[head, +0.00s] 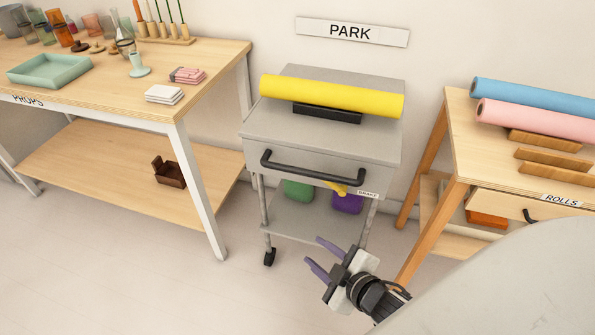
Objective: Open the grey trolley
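The grey trolley (270,122) stands against the wall under a PARK sign (352,31). Its front has a dark bar handle (312,172), and the front panel looks shut. A small yellow lever (338,188) sits below the handle, beside a label that seems to read BRAKE (368,194). My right gripper (312,250) is open and empty, its purple fingers apart. In the picture it is below the handle and overlaps the trolley's lower shelf (290,222); it does not touch the handle. My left gripper is not in view.
A yellow roll (330,95) rests in a black holder on the trolley top. Green (298,190) and purple (348,203) containers sit on its lower shelf. The props table (130,105) is left, the rolls table (465,150) right. Floor (150,270) at front left is clear.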

